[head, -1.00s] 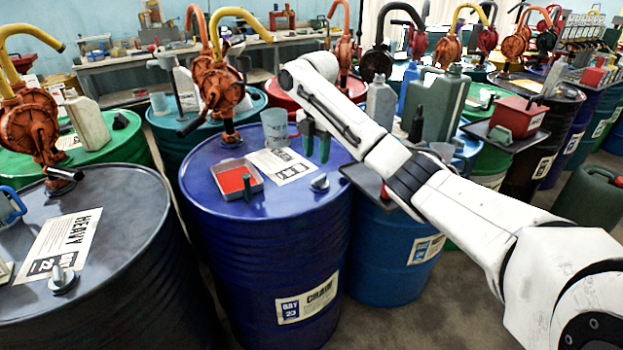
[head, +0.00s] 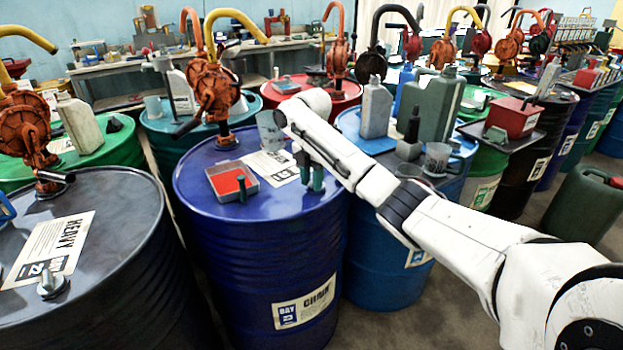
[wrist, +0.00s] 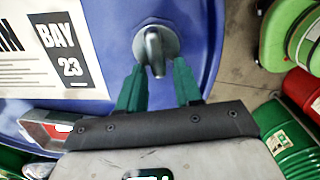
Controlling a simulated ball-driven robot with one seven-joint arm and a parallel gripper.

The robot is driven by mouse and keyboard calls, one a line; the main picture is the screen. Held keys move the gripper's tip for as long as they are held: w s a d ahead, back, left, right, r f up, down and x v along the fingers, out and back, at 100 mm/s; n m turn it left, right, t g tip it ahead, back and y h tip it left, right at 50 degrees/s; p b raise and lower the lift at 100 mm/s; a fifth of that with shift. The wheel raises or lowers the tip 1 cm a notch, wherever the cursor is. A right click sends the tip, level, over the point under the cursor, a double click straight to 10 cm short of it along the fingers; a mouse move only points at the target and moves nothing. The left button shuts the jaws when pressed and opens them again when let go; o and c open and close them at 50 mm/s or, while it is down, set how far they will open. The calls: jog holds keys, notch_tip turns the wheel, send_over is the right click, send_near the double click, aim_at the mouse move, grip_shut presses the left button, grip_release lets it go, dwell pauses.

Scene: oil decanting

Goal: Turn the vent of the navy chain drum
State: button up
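The navy chain drum (head: 262,240) stands in the middle of the head view, with a label on its side. Its vent (wrist: 155,45), a grey metal wing on a round base, shows on the drum top in the wrist view. In the head view the vent is hidden behind my gripper (head: 311,178). My gripper (wrist: 158,66) points down at the drum top with its two green fingers apart. The near end of the vent's wing lies between the fingertips, with a visible gap on each side. I cannot tell how high the tips are.
On the drum top are a grey tray with red inside (head: 222,186), a clear beaker (head: 270,130), a paper sheet (head: 268,165) and an orange pump (head: 214,92). A dark drum (head: 95,230) stands left. A blue drum (head: 375,240) with bottles stands right.

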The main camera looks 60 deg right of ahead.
grip_shut()
jog(key=shift+r+m+p, duration=0.1)
jog(key=shift+m+p, duration=0.2)
jog(key=shift+p, duration=0.15)
jog(key=m+p, duration=0.2)
jog(key=shift+w+r+m+p, duration=0.1)
jog(key=shift+w+m+p, duration=0.2)
jog(key=shift+w+m, duration=0.1)
jog(key=m+p, duration=0.2)
jog(key=m, duration=0.1)
jog(key=shift+w+d+m, duration=0.2)
jog(key=shift+d+m, duration=0.1)
jog(key=m, duration=0.1)
jog(key=m+p, duration=0.1)
jog(key=m, duration=0.1)
jog(key=d+m, duration=0.1)
jog(key=m, duration=0.1)
jog(key=shift+w, duration=0.25)
jog(key=m, duration=0.3)
jog(key=d+m, duration=0.1)
jog(key=m, duration=0.1)
jog(key=shift+m, duration=0.4)
